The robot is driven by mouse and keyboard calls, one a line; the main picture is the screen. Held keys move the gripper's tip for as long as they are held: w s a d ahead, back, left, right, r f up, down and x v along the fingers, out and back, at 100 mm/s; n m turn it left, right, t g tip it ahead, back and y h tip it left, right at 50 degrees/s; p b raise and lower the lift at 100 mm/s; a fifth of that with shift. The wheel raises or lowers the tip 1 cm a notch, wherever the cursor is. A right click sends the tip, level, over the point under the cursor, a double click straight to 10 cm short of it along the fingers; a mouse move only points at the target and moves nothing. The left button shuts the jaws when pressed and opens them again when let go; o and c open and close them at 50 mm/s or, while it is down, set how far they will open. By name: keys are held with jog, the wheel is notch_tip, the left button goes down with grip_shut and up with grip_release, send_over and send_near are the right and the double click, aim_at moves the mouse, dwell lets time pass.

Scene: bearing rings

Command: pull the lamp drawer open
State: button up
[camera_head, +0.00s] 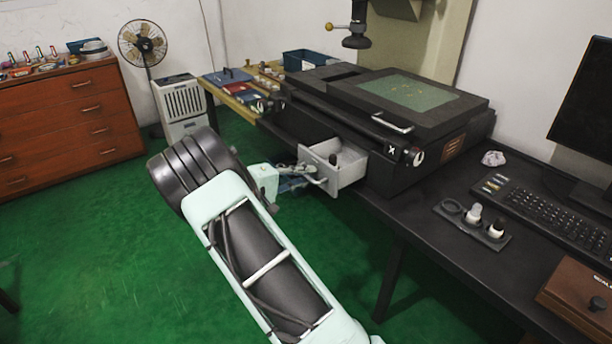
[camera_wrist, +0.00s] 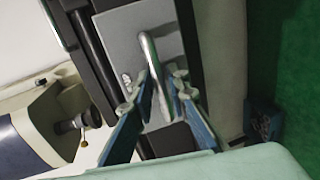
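The lamp drawer is a light grey box with a metal bar handle, set in the black machine's front. In the head view the drawer (camera_head: 347,168) stands pulled out, its inside visible from above. My gripper (camera_head: 312,176) is at the drawer's front, with the handle partly hidden by it. In the wrist view the grey drawer front (camera_wrist: 118,45) fills the upper middle, with the bar handle (camera_wrist: 150,52) running down it. The blue fingers of my gripper (camera_wrist: 160,92) converge on both sides of the handle, closed on its lower part.
The black machine (camera_head: 330,100) with a glass stage sits on a dark table (camera_head: 440,225). A keyboard (camera_head: 555,222), a small holder tray (camera_head: 465,232) and a brown box (camera_head: 580,290) are to the right. Green floor (camera_head: 80,240) lies clear to the left.

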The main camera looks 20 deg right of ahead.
jog(key=v, duration=1.2)
